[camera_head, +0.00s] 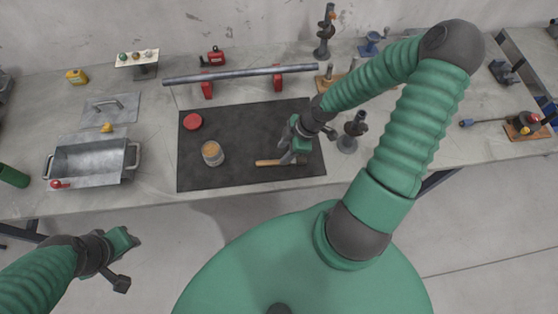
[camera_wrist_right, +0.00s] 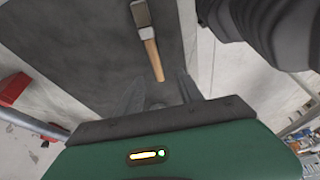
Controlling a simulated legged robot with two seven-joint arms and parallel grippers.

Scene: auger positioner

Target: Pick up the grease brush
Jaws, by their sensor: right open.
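The grease brush lies flat on the dark mat, its wooden handle (camera_head: 267,163) pointing left in the head view. In the right wrist view the pale wooden handle (camera_wrist_right: 151,52) and the flat grey brush head (camera_wrist_right: 140,14) both show. The right gripper's fingers (camera_wrist_right: 160,92) are spread and empty, with the handle's end near the gap between their tips. My left gripper (camera_head: 130,243) hangs in front of the bench's near edge, away from the brush; its jaws are too small to judge.
The dark mat (camera_head: 240,125) also holds a jar (camera_head: 212,153) and a red lid (camera_head: 193,121). A long bar (camera_head: 240,73) on red supports runs behind it. A metal tray (camera_head: 90,160) is at left. A dark stand (camera_head: 352,130) is close right of my right gripper.

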